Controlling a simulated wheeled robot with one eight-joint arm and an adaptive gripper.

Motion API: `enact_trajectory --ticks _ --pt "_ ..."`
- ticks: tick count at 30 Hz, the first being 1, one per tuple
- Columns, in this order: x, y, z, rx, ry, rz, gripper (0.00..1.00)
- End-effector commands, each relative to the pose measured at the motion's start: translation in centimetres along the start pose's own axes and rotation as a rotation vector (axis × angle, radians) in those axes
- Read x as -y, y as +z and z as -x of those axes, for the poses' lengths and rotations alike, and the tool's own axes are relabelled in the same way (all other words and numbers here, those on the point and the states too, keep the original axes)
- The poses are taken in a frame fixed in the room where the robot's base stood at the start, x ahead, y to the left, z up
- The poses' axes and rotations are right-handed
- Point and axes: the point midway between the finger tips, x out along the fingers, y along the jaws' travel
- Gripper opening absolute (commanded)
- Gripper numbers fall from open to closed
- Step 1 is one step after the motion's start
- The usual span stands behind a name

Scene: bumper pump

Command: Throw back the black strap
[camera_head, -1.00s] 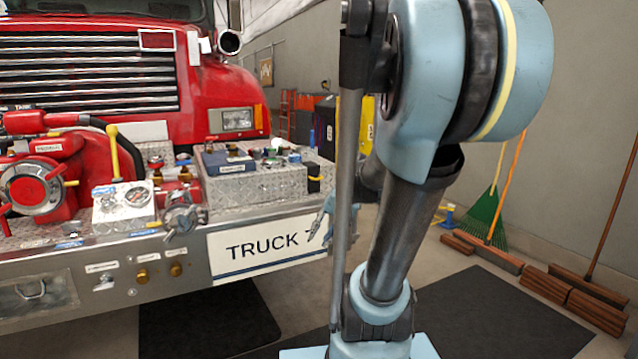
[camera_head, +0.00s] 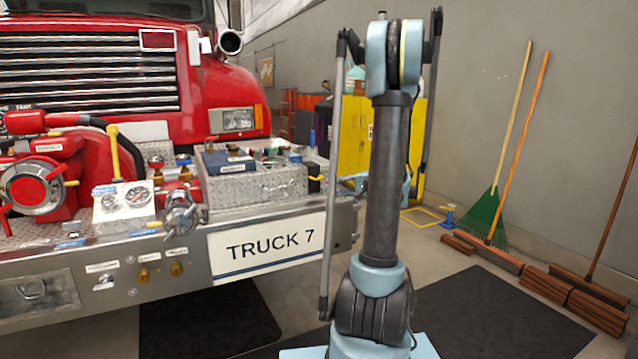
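I cannot clearly make out a black strap. A diamond-plate box (camera_head: 255,185) on the right part of the truck's bumper carries a blue item (camera_head: 228,161) and several small dark and coloured items, too small to tell apart. A small dark piece with a yellow tip (camera_head: 316,178) shows at the box's right end. My arm stands upright right of the bumper, and pale blue parts of it show behind its dark link. My gripper's fingers are hidden or too unclear to tell, so I see no grip on anything.
A red pump (camera_head: 45,185), a gauge panel (camera_head: 123,200) and a metal valve (camera_head: 180,212) sit on the bumper (camera_head: 110,285). A yellow cabinet (camera_head: 352,140) stands behind my arm. Brooms and a green rake (camera_head: 484,213) lean at the right wall. Dark mats cover the floor.

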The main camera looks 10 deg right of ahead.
Motion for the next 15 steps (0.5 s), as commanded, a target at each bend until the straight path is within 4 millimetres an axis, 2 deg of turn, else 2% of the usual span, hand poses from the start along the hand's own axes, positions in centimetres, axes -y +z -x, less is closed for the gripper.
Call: enact_trajectory --ticks 1,6,10,15 --pt "-0.3 -1.6 0.1 -0.016 -0.033 -0.017 0.28" --pt "-0.8 -5.1 0.7 -0.054 -0.130 -0.061 0.28" --pt "-1.1 -6.6 1.2 -0.071 -0.174 -0.081 0.28" --pt "-1.1 -7.2 1.0 -0.077 -0.194 -0.089 0.28"
